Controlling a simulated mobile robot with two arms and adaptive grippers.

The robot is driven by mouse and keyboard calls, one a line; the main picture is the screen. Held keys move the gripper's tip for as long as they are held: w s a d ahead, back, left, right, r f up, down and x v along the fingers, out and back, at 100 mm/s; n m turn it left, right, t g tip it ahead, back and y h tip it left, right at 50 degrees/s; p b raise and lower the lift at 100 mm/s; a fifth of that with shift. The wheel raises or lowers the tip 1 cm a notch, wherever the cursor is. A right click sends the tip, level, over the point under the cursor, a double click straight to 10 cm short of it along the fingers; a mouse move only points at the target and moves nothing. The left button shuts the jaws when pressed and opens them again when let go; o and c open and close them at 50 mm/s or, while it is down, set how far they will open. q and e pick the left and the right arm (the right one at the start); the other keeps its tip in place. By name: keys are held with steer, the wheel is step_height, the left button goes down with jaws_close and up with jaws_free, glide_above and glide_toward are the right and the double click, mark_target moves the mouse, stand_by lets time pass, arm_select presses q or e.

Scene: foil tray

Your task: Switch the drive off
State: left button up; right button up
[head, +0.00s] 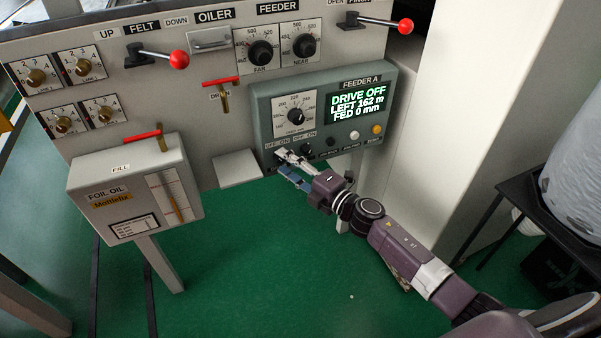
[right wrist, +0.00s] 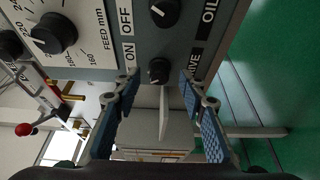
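The Feeder A control box (head: 262,112) hangs on the machine's front. Its screen (head: 356,104) reads "DRIVE OFF", "LEFT 162 m" and "FED 0 mm". My right gripper (head: 282,165) is at the box's lower left corner and hides the drive knob there. In the right wrist view, the drive knob (right wrist: 158,70), by a partly cut label ending in "IVE", lies between and just beyond the fingertips of my open gripper (right wrist: 160,92). No finger visibly grips it, and its pointer direction is hard to read. My left gripper is out of view.
The oil knob (head: 306,150) sits right of the drive knob, and the feed dial (head: 296,116) is above. A foil oil box (head: 95,180) stands on a post at the left. Green floor below is open; a white column (head: 445,110) stands to the right.

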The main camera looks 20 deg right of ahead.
steer(key=v, duration=1.1)
steer(key=shift+s, duration=0.2)
steer(key=shift+d, duration=0.1)
